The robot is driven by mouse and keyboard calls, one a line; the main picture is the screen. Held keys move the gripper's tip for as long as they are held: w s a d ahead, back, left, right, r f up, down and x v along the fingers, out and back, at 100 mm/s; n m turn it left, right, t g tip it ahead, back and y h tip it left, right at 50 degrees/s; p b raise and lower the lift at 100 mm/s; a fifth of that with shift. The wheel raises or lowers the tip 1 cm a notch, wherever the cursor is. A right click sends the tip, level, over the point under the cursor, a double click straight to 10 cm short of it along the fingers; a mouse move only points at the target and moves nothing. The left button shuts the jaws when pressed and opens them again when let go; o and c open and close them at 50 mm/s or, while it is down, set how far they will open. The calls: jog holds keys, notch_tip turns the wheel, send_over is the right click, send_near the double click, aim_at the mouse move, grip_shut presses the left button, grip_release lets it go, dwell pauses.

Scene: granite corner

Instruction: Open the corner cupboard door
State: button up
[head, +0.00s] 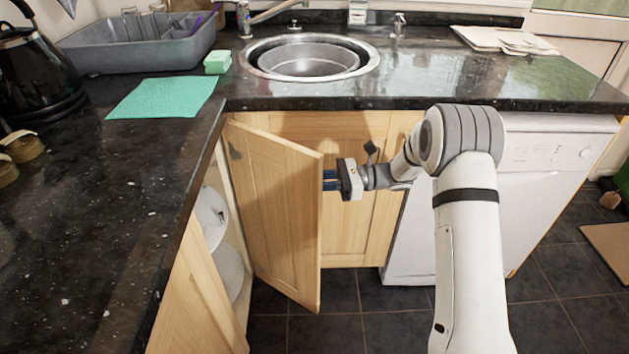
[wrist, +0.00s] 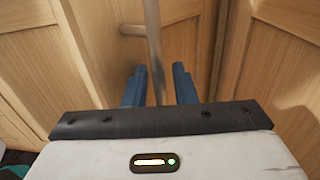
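The corner cupboard door (head: 275,205) is light wood and stands open at an angle to the cabinet fronts in the head view. White round dishes (head: 213,217) show inside the cupboard, left of the door. My gripper (head: 329,181) is at the door's right edge in the head view. In the wrist view its blue fingers (wrist: 159,86) stand on either side of a metal bar handle (wrist: 153,45), with a gap visible on each side. The handle's post meets the wood panel on the left. In the head view the handle is hidden behind the door.
A black granite counter (head: 130,190) overhangs the cupboards, with a round sink (head: 310,58) above. Another wooden front (head: 365,200) lies behind the door. A white appliance (head: 540,170) stands to the right. Dark tiled floor (head: 350,325) is clear below the door.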

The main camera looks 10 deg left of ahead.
jog(key=p+v, duration=0.1)
jog(key=v, duration=0.6)
jog(key=shift+d, duration=0.4)
jog(key=shift+w, duration=0.1)
jog(key=shift+c, duration=0.5)
